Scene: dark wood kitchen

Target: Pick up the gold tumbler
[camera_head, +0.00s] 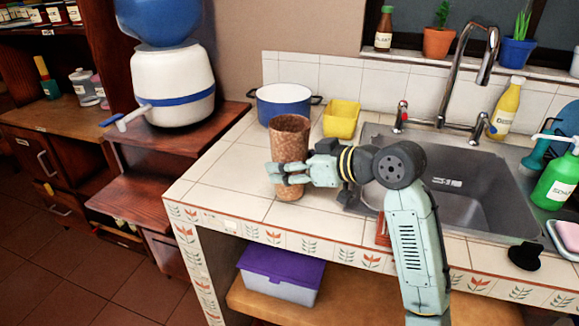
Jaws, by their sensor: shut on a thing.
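The gold tumbler (290,136) is a tall brownish-gold cup with a mottled surface. It is upright over the white tiled counter, left of the sink. My gripper (287,173) reaches in from the right and is shut on the lower part of the tumbler. The fingers hide part of its lower side. Its base shows just below the fingers; I cannot tell whether it touches the counter.
A blue pot (283,103) and a yellow container (341,119) stand close behind the tumbler. The sink (470,190) with its tall faucet (462,70) is to the right. The counter's left end is clear. A purple-lidded box (280,268) sits on the shelf below.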

